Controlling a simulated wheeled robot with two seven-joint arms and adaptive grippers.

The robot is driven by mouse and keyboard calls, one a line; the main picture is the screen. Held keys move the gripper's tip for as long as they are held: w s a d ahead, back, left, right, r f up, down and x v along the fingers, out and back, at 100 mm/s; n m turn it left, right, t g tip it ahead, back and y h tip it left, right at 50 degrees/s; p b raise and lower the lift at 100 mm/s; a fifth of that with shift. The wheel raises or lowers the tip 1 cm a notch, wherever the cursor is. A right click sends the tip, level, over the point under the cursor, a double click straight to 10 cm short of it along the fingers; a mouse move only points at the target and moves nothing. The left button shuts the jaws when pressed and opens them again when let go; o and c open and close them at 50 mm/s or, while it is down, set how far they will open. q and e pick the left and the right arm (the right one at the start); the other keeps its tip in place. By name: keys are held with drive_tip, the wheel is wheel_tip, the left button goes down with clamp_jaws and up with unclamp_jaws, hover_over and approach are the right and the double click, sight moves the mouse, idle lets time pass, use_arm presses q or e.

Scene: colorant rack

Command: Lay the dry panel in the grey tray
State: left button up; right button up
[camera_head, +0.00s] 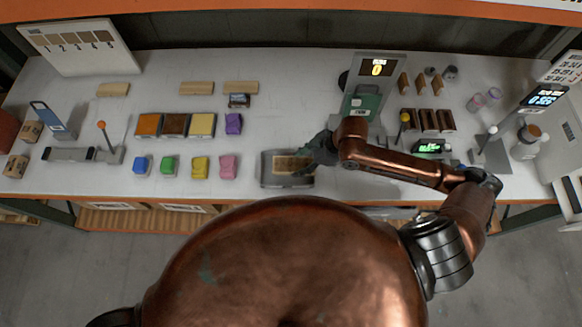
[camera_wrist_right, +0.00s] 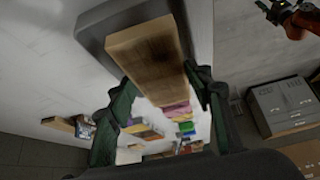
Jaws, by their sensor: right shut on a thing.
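A light brown wooden panel (camera_head: 290,164) shows over the grey tray (camera_head: 266,180) near the front edge of the bench. My right gripper (camera_head: 307,165) reaches in from the right and is at the panel's right end. In the right wrist view the panel (camera_wrist_right: 148,50) runs out from between the two green fingers, over the dark tray (camera_wrist_right: 95,25). My right gripper is shut on it. I cannot tell whether the panel touches the tray floor. A copper arm with a dark end (camera_wrist_right: 275,10), likely my left, shows small in the right wrist view; its jaws are unclear.
Coloured blocks, including a pink one (camera_head: 228,167), lie left of the tray, with brown, dark and cream pans (camera_head: 175,125) behind. A grey stand with a display (camera_head: 375,80) rises behind my right gripper. Dark panels (camera_head: 428,120) stand to the right.

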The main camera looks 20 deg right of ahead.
sight(295, 162)
drive_tip(key=f, duration=0.1)
drive_tip(key=w+a+f, duration=0.2)
drive_tip(key=shift+w+a+f, duration=0.1)
drive_tip(key=shift+a+f, duration=0.1)
drive_tip(key=shift+f, duration=0.2)
drive_tip(key=shift+f+p, duration=0.35)
drive_tip(key=shift+f, duration=1.2)
drive_tip(key=o, duration=1.2)
drive_tip(key=shift+f, duration=0.1)
drive_tip(key=v, duration=1.2)
